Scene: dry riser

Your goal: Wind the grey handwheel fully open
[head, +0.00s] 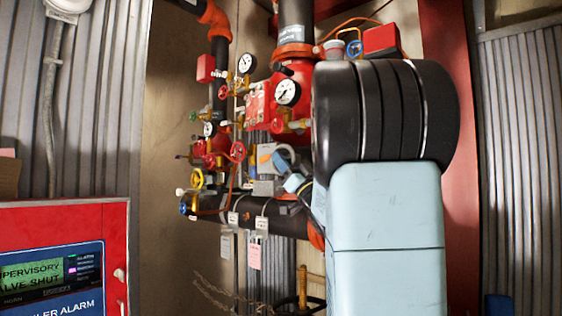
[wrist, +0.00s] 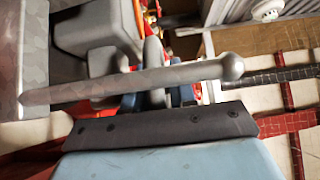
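In the wrist view a long grey bar with a rounded knob end (wrist: 150,82) crosses close in front of my camera. It looks like part of the grey handwheel, but no full rim shows. Grey housing (wrist: 105,35) stands behind it at the upper left. Small blue parts, apparently my gripper's fingers (wrist: 158,98), show behind the bar, mostly hidden by it. In the head view my gripper (head: 281,170) is at the grey valve fittings (head: 266,187) on the black horizontal pipe. My arm hides much of that spot. I cannot tell whether the fingers grip the bar.
A red alarm panel (head: 60,215) reading "supervisory valve shut" is at the lower left. A red post (head: 455,40) stands right.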

